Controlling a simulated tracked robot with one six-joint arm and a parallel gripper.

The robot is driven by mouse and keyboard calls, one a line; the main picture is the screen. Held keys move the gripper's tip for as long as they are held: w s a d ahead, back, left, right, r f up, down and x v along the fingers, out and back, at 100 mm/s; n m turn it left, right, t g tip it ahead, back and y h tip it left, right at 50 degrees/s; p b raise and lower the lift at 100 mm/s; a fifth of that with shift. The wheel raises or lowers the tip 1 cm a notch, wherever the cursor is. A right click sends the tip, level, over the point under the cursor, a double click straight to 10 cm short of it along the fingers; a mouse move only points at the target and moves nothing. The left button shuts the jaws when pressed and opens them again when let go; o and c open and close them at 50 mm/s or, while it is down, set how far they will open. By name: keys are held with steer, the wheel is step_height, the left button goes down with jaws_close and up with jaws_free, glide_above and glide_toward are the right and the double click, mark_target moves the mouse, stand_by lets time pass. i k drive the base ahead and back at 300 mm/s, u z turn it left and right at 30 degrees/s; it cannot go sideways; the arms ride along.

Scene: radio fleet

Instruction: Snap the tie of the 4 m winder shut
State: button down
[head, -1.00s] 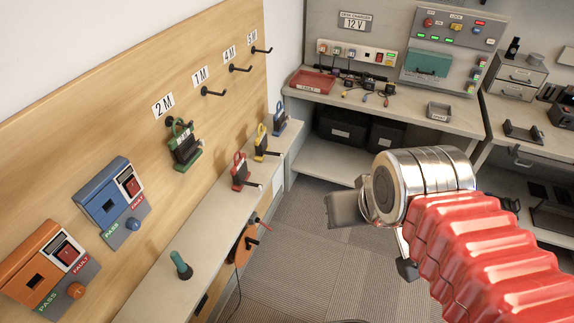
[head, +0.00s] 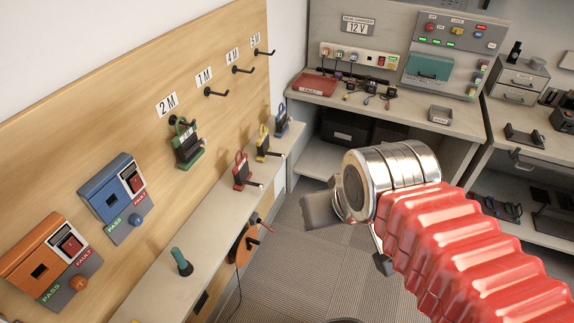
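A green winder (head: 187,150) with dark cord hangs on the hook under the 2 M sign. A red winder (head: 242,172), a yellow winder (head: 263,143) and a blue winder (head: 282,120) stand in a row along the narrow ledge, each with dark cord. I cannot read which one is the 4 m winder, and their ties are too small to make out. The hook (head: 242,70) under the 4 M sign is empty. My gripper (head: 345,238) is right of the ledge, over the floor and apart from all winders. Its finger gap is not clear.
The ledge (head: 215,222) carries a teal-handled tool (head: 181,261). Blue (head: 113,195) and orange (head: 47,260) pass/fault boxes are on the wooden board. A charger bench (head: 400,112) stands behind. An orange reel (head: 243,243) is below the ledge. Carpet between is clear.

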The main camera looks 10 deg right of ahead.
mark_target(282, 155)
steer(key=z, duration=0.05)
steer(key=i, duration=1)
steer(key=u, duration=0.05)
